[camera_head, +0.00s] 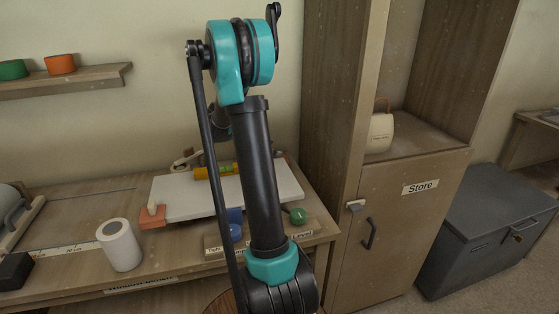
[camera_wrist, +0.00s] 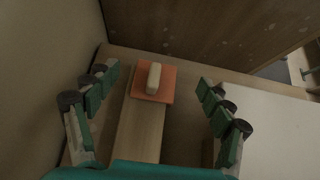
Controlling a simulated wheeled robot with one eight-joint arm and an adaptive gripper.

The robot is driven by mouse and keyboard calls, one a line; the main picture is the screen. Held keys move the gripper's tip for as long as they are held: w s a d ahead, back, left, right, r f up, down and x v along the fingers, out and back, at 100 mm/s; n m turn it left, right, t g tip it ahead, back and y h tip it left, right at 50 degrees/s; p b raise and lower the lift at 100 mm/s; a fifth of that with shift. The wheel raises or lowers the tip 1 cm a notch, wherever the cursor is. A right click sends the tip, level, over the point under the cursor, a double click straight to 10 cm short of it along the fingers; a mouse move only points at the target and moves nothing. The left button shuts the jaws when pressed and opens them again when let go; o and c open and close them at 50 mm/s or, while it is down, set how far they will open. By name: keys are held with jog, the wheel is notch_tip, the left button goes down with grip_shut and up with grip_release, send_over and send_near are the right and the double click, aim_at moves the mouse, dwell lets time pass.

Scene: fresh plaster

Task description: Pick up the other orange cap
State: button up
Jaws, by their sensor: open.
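An orange squarish piece (camera_wrist: 168,92) with a cream bar on top lies on a pale wooden strip in the wrist view. My gripper (camera_wrist: 158,77) is open and empty, one finger on each side of this piece, apart from it. A round orange cap-like piece (camera_head: 60,64) stands on the wall shelf. My gripper is hidden behind my arm in the head view.
A green round piece (camera_head: 12,70) is also on the shelf (camera_head: 100,76). The white board (camera_head: 180,200) carries a yellow level (camera_head: 214,171). The Store cupboard (camera_head: 410,225) is at right.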

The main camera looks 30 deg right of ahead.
aim_at(286, 158)
jog(key=x, duration=0.8)
jog(key=shift+w+f, duration=0.1)
jog(key=shift+f, duration=0.2)
jog(key=c, duration=1.2)
